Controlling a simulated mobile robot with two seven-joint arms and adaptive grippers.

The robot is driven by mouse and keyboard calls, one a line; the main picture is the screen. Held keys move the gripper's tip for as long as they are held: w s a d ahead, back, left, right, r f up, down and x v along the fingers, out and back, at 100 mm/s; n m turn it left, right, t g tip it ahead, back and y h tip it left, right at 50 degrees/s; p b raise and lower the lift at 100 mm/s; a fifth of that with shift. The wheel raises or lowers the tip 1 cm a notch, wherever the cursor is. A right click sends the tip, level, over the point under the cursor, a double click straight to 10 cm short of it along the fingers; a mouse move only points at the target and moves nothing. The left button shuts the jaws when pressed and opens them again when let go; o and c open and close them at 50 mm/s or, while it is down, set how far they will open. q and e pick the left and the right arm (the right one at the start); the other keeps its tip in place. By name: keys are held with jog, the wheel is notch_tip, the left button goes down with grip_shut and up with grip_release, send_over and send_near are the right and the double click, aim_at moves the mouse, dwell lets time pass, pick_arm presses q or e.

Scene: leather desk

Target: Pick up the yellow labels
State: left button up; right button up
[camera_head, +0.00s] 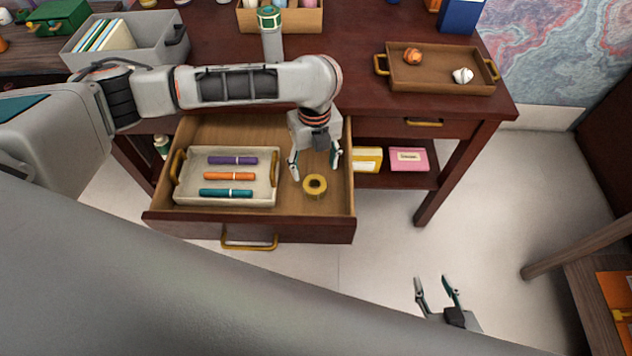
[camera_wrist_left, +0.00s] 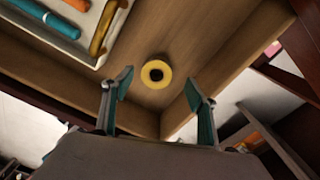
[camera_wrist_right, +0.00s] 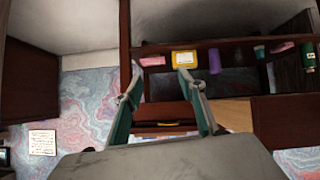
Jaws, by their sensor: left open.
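The yellow labels (camera_head: 314,186) are a yellow roll with a dark centre, lying on the floor of the open drawer, to the right of a tray. In the left wrist view the roll (camera_wrist_left: 156,74) lies beyond and between the fingertips. My left gripper (camera_head: 315,167) is open and empty, pointing down just above and behind the roll, with no contact visible. In the left wrist view its fingers (camera_wrist_left: 158,105) are spread apart. My right gripper (camera_head: 437,283) is open and empty, over the floor in front of the desk, away from the drawer. It also shows open in the right wrist view (camera_wrist_right: 160,85).
The cream tray (camera_head: 222,201) in the open drawer (camera_head: 340,210) holds purple, orange and teal rolls. The drawer walls stand close to the yellow roll. A brown tray (camera_head: 440,82) sits on the desktop. Yellow and pink boxes (camera_head: 409,160) lie on the shelf at right.

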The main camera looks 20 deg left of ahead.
aim_at(315, 184)
pick_arm(q)
jog(key=f, duration=0.2)
jog(key=s+f+b, duration=0.1)
jog(key=f, duration=0.3)
jog(key=shift+s+d+b, duration=0.25)
jog(key=shift+b, duration=0.1)
jog(key=shift+w+f, duration=0.1)
jog(key=shift+f, duration=0.3)
jog(key=shift+r, duration=0.1)
jog(key=c, duration=1.2)
